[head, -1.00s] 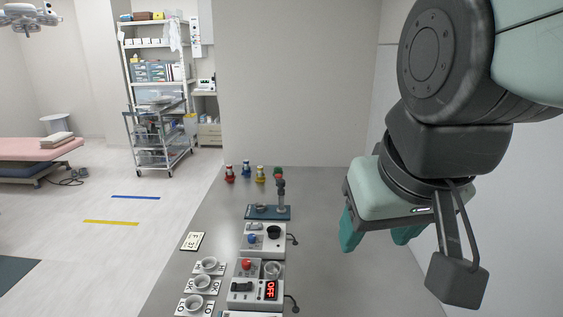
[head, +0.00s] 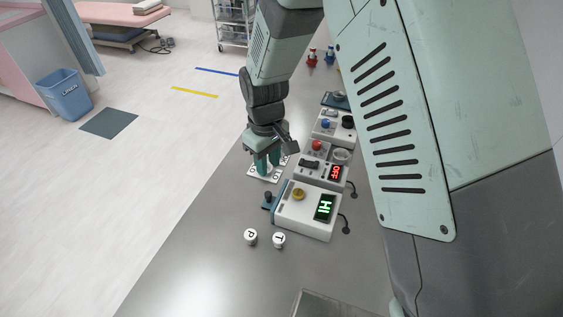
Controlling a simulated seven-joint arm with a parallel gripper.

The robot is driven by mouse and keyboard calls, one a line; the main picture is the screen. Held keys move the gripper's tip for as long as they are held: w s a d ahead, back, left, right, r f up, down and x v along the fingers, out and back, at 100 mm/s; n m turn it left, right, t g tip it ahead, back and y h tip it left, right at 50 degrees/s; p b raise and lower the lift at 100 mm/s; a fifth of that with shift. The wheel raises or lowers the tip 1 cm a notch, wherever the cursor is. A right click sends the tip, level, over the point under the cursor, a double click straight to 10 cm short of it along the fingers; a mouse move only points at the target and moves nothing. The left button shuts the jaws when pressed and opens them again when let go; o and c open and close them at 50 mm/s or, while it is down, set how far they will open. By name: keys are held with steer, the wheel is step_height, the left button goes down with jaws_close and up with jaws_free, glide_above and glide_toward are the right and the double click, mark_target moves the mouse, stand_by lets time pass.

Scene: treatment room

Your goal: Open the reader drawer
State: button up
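The likely reader is a white box (head: 307,214) with a yellow knob and a green lit display, near the front of the row of devices. A blue part with a dark upright knob (head: 268,198) sticks out at its left side; it may be the drawer, and I cannot tell how far out it is. My gripper (head: 267,168) points down behind and above that knob, apart from it, over the white letter plates (head: 256,178). Its two teal fingers show close together; the gap between them is unclear. The cups on the plates are mostly hidden behind the fingers.
Two white round pieces marked P (head: 250,237) and T (head: 279,240) stand in front of the reader. A white device with a red display (head: 321,168) stands just behind it. A grey tray (head: 335,304) lies at the near edge. The grey tabletop (head: 190,265) is clear at front left.

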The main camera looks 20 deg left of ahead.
mark_target(268, 193)
steer(key=f, duration=1.1)
steer(key=shift+s+a+f, duration=0.1)
steer(key=shift+a+f, duration=0.1)
steer(key=shift+f, duration=0.1)
steer(key=shift+c, duration=0.5)
jaws_close()
